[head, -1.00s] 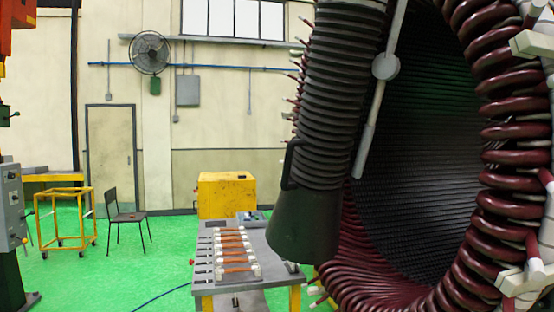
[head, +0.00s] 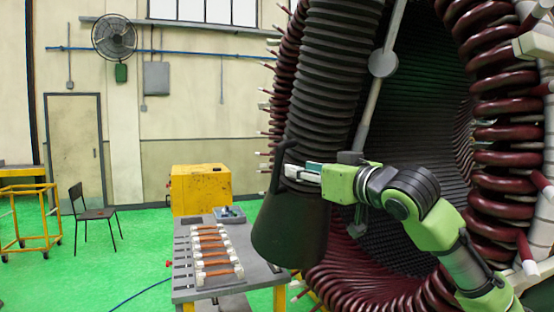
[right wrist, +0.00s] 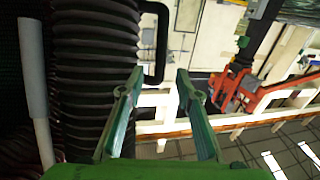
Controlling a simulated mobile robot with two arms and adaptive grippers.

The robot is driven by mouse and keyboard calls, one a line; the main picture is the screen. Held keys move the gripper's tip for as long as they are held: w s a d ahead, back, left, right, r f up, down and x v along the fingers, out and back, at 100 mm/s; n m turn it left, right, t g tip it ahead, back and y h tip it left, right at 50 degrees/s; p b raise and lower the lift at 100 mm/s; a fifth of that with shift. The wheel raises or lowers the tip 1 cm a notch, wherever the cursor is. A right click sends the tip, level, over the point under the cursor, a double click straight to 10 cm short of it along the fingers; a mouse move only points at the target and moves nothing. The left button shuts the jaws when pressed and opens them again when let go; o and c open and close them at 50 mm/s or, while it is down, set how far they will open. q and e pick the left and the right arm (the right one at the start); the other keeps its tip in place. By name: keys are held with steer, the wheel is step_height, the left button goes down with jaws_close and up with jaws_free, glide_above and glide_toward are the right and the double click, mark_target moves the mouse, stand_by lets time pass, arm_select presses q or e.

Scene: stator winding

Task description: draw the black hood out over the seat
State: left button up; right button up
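The black hood (head: 288,232) hangs at the lower end of a ribbed hose (head: 335,90), in front of the stator's left side. A bar handle (head: 277,165) stands out from the hood's left side. My right gripper (head: 303,172) reaches across the top of the hood from the right. The ribbed hose (right wrist: 95,60) is left of the fingers. My left gripper is out of view. A black chair (head: 95,214) stands far left; I cannot tell which seat is meant.
The stator's dark red coils (head: 505,130) ring the right side, close to my right arm. A grey table (head: 186,285) with several copper-coloured bars stands below and left of the hood. A yellow box (head: 200,190) is behind it.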

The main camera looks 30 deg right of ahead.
mark_target(281, 164)
steer(key=w+p, duration=0.4)
steer(key=w, duration=0.6)
steer(key=shift+d+r, duration=0.1)
steer(key=shift+w, duration=0.5)
jaws_close()
